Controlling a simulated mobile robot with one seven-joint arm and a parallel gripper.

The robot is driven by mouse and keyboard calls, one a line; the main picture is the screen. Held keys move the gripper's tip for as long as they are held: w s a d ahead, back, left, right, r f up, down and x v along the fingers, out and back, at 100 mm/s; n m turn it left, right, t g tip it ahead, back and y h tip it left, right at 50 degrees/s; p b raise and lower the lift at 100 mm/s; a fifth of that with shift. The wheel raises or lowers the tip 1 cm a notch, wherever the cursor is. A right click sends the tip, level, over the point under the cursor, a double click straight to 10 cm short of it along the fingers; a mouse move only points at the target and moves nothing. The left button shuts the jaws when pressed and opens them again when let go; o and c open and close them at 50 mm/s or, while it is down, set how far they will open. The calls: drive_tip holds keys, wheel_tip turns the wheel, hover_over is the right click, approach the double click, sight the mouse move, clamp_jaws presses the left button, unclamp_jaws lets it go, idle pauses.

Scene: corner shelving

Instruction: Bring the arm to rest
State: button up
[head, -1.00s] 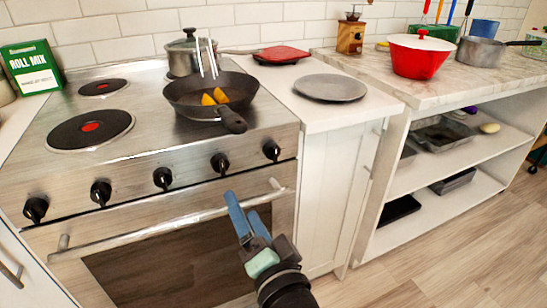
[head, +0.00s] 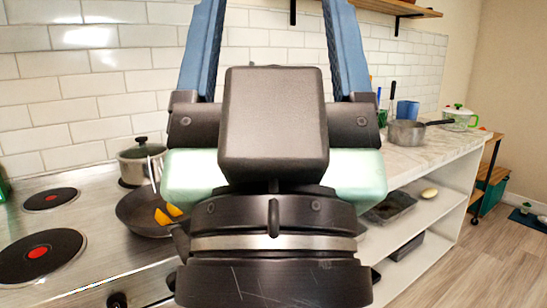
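My gripper (head: 270,30) fills the middle of the head view, close to the camera and pointing up. Its two blue fingers stand wide apart, with tiled wall showing between them and nothing held. The fingertips run out of the top of the picture. The gripper body hides the middle of the counter and part of the stove. It appears clear of the furniture, with no contact visible.
On the stove (head: 95,240) at left are a frying pan (head: 142,218) with orange pieces and a lidded pot (head: 141,163). A saucepan (head: 407,132) and a green-lidded pot (head: 459,117) stand on the marble counter (head: 425,155). Floor (head: 500,260) at right is mostly free.

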wheel_tip(320, 180, up, 21)
drive_tip(key=p, duration=1.8)
drive_tip(key=shift+p, duration=0.4)
drive_tip(key=shift+r, duration=0.1)
